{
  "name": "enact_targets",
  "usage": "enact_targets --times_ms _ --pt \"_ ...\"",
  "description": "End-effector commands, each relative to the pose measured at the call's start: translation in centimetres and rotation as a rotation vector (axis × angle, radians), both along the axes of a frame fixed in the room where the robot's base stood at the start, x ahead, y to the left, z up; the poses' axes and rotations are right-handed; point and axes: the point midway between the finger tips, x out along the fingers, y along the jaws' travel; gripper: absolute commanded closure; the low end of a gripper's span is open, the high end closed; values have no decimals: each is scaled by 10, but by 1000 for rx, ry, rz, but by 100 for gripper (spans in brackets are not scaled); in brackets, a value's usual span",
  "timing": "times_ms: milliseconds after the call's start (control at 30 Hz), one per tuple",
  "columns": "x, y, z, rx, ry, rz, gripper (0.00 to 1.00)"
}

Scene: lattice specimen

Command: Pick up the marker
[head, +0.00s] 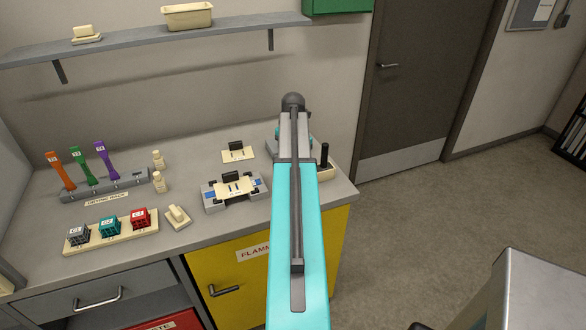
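A dark upright cylinder (324,155), which looks like the marker, stands in a cream holder (325,173) at the right end of the bench. My teal arm reaches up through the middle of the head view, just left of the cylinder, and covers part of the bench there. My gripper's fingers do not show; they are hidden or out of the picture. I cannot tell how far they are from the marker.
The grey bench (115,195) bears a drying rack (105,187) with colored tools, a cream tray of lattice cubes (110,232), small bottles (160,182) and a grey fixture (234,191). A shelf (150,40) hangs above.

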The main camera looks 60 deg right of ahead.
Motion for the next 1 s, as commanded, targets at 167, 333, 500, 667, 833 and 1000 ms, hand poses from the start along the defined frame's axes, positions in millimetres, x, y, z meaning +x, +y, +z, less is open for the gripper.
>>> enact_targets --times_ms 167,333,500,667,833,1000 --pt "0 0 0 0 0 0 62" --pt "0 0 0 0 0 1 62" --pt "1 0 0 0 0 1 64" --pt "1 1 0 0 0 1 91" --pt "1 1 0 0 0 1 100" --pt "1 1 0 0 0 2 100"
